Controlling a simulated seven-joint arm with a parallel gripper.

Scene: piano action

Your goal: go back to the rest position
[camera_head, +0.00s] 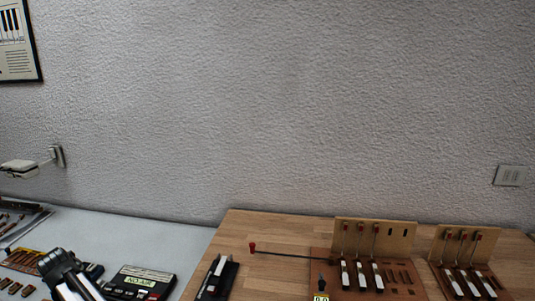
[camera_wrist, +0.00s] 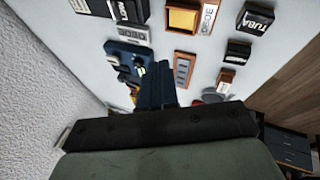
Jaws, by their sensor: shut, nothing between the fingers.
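My gripper (camera_wrist: 157,86) shows in the wrist view. Its dark fingers are together at the picture's middle with nothing between them. They point over the light grey table surface (camera_wrist: 225,50), above or near several small labelled blocks and parts. The wrist view does not show clearly how high the fingertips are above them. The gripper's dark bar and my greenish-grey hand fill the bottom of that view.
A wooden surface (camera_head: 270,228) carries key-action models with upright boards (camera_head: 374,236) and a thin rod with a red end (camera_head: 252,246). A black box (camera_head: 140,282) labelled "NO AIR" sits on the grey table. A textured wall (camera_head: 280,110) stands behind.

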